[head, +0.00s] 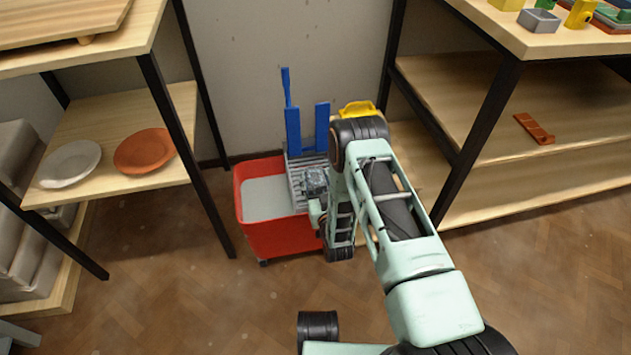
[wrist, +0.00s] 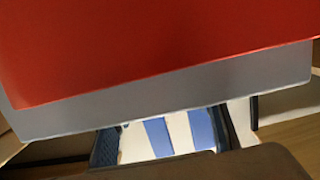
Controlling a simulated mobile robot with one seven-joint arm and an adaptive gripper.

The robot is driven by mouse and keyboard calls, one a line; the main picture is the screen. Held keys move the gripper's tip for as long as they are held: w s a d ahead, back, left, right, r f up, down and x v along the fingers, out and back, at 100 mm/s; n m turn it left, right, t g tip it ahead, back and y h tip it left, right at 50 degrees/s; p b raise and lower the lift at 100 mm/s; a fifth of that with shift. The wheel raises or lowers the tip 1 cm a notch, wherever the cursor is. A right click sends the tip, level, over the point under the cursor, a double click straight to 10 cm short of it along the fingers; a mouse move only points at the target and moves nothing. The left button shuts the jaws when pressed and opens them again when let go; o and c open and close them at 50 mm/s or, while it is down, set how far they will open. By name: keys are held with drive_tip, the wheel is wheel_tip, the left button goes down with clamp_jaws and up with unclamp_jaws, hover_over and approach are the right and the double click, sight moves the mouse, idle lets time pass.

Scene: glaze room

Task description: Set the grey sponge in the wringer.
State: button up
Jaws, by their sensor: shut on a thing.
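The wringer (head: 296,172) is a grey slatted frame with upright blue parts, set in the red bucket (head: 275,238). My gripper (head: 315,181) is at the front of the wringer in the head view, partly hidden by my arm. In the wrist view its two dark fingers show low in the picture, with the wringer's blue uprights (wrist: 158,138) between them. The grey sponge (wrist: 190,92) seems to be the block across the top of the wrist view, with a grey side and a red face, hiding the fingertips. I cannot make it out in the head view.
A wooden shelf (head: 180,100) with a white plate (head: 70,163) and an orange plate (head: 145,151) stands at left. Another shelf (head: 480,85) stands close on the right. A yellow item (head: 358,108) is behind my arm. The floor in front of the bucket is mostly clear.

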drive_tip(key=shift+f, duration=0.5)
drive_tip(key=o, duration=0.9)
drive_tip(key=shift+o, duration=0.2)
